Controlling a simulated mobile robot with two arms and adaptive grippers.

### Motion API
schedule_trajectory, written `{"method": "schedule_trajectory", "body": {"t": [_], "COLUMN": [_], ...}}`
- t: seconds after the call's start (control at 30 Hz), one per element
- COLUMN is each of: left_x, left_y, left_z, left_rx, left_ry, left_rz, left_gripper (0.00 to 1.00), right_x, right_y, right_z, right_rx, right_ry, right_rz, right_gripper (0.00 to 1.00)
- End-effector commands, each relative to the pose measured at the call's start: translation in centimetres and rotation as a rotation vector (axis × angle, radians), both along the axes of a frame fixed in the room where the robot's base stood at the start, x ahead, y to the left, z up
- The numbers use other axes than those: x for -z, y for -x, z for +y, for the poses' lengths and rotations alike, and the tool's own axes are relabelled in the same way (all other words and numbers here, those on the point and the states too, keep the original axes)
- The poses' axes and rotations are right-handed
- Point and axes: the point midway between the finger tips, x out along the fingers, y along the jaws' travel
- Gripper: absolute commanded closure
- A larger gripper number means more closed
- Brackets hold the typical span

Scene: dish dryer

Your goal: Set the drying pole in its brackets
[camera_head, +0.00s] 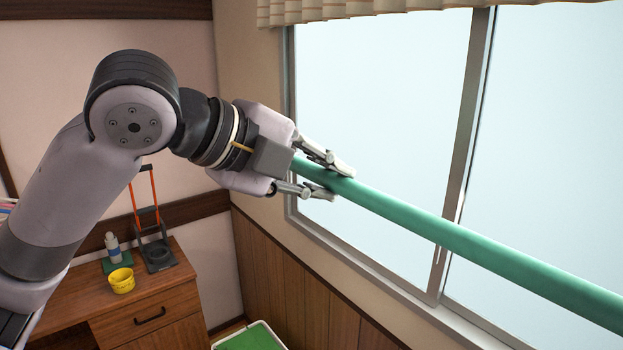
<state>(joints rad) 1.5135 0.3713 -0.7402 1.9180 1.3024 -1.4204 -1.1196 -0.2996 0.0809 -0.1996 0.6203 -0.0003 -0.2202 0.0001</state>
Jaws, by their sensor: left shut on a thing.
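The drying pole (468,241) is a long green rod. It runs from my left gripper down to the right and leaves the picture at the right edge. My left gripper (334,182) is shut on the pole near its upper left end, with a finger on each side of it. The pole is held in the air in front of the window. The brackets cannot be made out in this view. My right gripper is not in view.
The window (385,80) with a grey frame fills the right side, under a pleated valance (330,8). A wooden desk (150,305) at lower left bears a yellow cup (121,281), a bottle (112,247) and a black-and-orange stand (155,250). A green-topped white bin (250,338) stands below.

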Motion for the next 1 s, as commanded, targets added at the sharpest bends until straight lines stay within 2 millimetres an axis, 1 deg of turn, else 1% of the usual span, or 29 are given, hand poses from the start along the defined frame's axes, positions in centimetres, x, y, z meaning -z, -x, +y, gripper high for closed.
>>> {"method": "schedule_trajectory", "body": {"t": [0.3,0.8,1.0], "left_x": [0.3,1.0,2.6], "left_y": [-1.2,-3.0,-3.0], "left_z": [-1.9,-4.6,-4.6], "left_rx": [0.002,0.0,0.001], "left_ry": [0.003,0.003,0.002], "left_rz": [-0.003,-0.003,-0.004], "left_gripper": [1.0,1.0,1.0], "right_x": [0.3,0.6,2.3], "right_y": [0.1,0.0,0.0], "right_z": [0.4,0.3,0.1], "right_rx": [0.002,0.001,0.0], "right_ry": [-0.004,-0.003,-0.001], "right_rz": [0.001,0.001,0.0], "right_gripper": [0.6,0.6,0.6]}}
